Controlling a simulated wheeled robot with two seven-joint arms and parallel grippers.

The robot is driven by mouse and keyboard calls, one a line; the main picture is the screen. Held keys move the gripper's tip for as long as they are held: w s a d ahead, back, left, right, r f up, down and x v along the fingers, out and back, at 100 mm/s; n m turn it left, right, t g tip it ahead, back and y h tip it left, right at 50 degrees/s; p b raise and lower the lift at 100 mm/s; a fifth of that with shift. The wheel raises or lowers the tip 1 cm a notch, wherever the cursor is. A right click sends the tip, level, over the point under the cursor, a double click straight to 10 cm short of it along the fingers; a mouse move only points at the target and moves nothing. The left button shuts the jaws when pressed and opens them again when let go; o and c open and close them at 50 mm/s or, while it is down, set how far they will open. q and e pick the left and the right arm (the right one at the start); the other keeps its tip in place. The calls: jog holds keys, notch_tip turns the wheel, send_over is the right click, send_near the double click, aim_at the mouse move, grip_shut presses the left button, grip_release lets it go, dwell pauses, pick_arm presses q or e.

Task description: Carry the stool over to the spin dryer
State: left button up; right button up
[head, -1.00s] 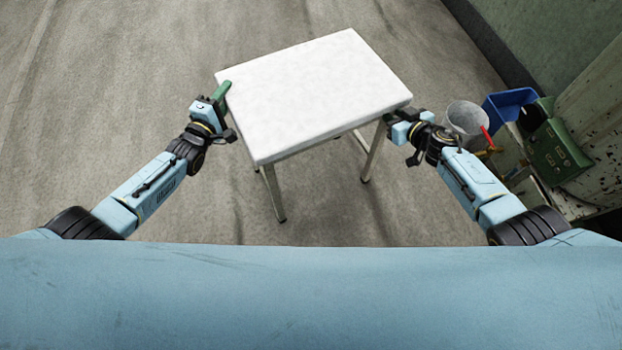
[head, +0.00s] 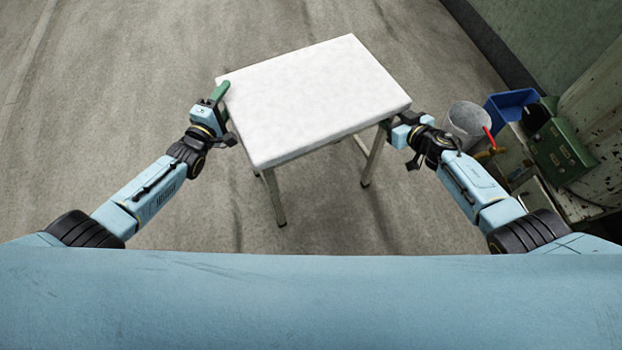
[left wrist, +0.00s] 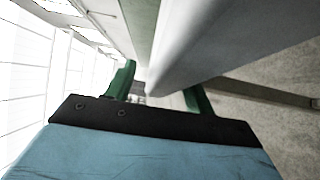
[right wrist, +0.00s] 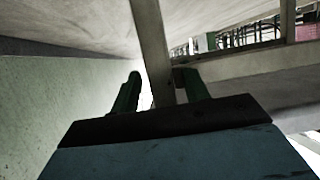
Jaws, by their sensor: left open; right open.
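The stool (head: 315,100) has a square white top and pale legs, and stands on the floor in front of me. My left gripper (head: 222,98) is at its left corner, open. In the left wrist view its green fingers (left wrist: 160,90) lie on either side of the stool's edge (left wrist: 185,60). My right gripper (head: 386,130) is open just under the right corner. In the right wrist view its fingers (right wrist: 158,88) stand on either side of a stool leg (right wrist: 150,45). Contact cannot be told in either view. I cannot make out the spin dryer for certain.
At the right stand a grey bucket (head: 467,121), a blue bin (head: 512,102) and a green box-like machine (head: 560,150), close to my right arm. A wall (head: 545,35) runs along the upper right. The floor (head: 130,70) to the left and beyond the stool is clear.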

pick_arm(q)
jog(key=v, duration=1.2)
pick_arm(e)
jog(key=v, duration=1.2)
dwell(0.4)
